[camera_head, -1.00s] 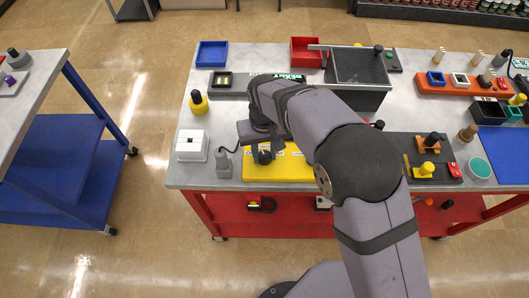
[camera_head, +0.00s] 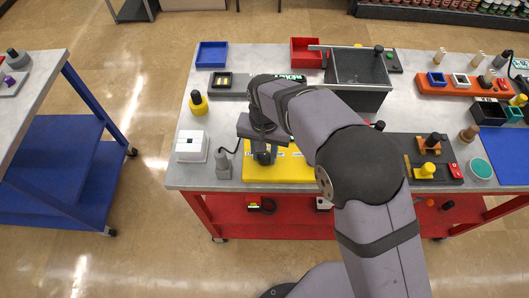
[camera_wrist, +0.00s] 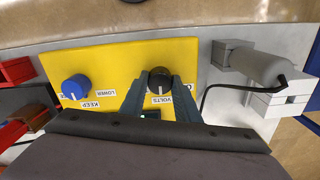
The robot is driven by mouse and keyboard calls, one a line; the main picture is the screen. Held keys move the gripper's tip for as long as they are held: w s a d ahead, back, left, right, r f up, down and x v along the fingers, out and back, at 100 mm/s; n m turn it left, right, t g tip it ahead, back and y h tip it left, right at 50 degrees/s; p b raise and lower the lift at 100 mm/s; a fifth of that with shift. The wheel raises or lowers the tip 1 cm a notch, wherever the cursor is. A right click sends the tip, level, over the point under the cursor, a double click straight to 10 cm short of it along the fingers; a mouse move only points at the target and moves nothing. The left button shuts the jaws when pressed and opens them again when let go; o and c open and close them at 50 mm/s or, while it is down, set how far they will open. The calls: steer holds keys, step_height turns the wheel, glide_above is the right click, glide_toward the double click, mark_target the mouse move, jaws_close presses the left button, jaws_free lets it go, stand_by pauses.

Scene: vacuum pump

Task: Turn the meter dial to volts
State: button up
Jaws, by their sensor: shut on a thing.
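The yellow meter panel (camera_head: 290,172) lies near the front edge of the bench, and it also shows in the wrist view (camera_wrist: 112,65). Its black dial (camera_wrist: 160,78) has a white pointer mark. The mark points down in the wrist view, toward the VOLTS label (camera_wrist: 163,99) beside the dial. My gripper (camera_wrist: 160,84) is shut on the dial, with one finger on each side; the arm partly hides it in the head view (camera_head: 264,155). Another label right of the dial is mostly hidden by a finger.
A blue knob (camera_wrist: 75,87) with LOWER and KEEP labels sits on the same panel. A grey probe (camera_wrist: 255,65) with a black cable rests beside the panel. A white box (camera_head: 191,146) stands left of it. A black board (camera_head: 440,175) with coloured parts lies to the right.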

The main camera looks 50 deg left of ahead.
mark_target(265, 155)
steer(key=shift+w+a+r, duration=0.1)
steer(key=shift+r, duration=0.05)
steer(key=o, duration=1)
steer(key=shift+o, duration=0.2)
steer(key=shift+r+b, duration=1.25)
steer(key=shift+r, duration=2.35)
